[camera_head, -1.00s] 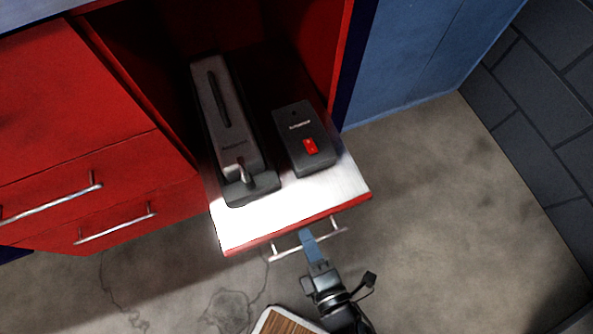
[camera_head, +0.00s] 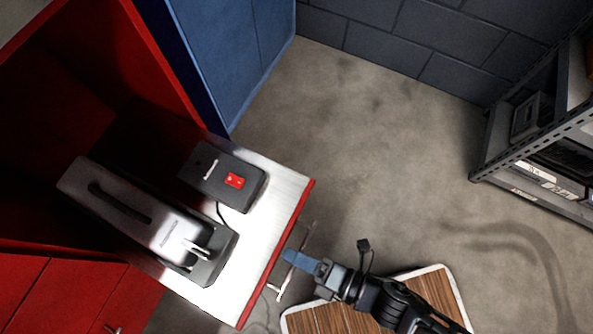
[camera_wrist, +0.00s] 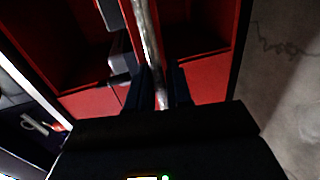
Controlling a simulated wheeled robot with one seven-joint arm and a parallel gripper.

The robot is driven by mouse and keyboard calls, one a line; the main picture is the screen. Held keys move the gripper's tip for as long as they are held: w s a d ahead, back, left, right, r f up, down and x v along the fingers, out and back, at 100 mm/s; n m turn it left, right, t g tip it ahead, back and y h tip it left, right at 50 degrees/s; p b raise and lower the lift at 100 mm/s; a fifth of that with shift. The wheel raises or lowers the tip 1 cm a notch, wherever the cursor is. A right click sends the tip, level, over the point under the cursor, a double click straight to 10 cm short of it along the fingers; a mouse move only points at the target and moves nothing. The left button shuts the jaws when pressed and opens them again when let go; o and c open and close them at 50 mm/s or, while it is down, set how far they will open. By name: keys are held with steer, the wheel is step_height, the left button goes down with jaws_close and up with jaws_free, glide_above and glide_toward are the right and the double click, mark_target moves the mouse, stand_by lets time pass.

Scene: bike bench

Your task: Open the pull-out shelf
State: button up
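The pull-out shelf (camera_head: 285,190) is a white board with a red front edge. It stands well out of the red cabinet. A thin silver bar handle (camera_head: 309,233) runs along its front edge. My gripper (camera_head: 291,257) is at the handle, with its blue finger over the bar. In the wrist view, the silver bar (camera_wrist: 150,45) passes between my two fingers (camera_wrist: 158,85), which sit close on both sides of it. The contact itself is dark.
A long grey-black device (camera_head: 135,215) and a black box with a red switch (camera_head: 215,178) sit on the shelf. Red drawers (camera_head: 60,300) are at lower left. A blue cabinet (camera_head: 225,50) stands behind, metal shelving (camera_head: 535,150) at right. The floor between is clear.

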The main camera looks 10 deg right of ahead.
steer(key=shift+o, duration=0.6)
steer(key=v, duration=0.7)
steer(key=shift+s+d+r+p, duration=0.15)
steer(key=shift+s+d+p, duration=0.15)
steer(key=shift+p, duration=0.1)
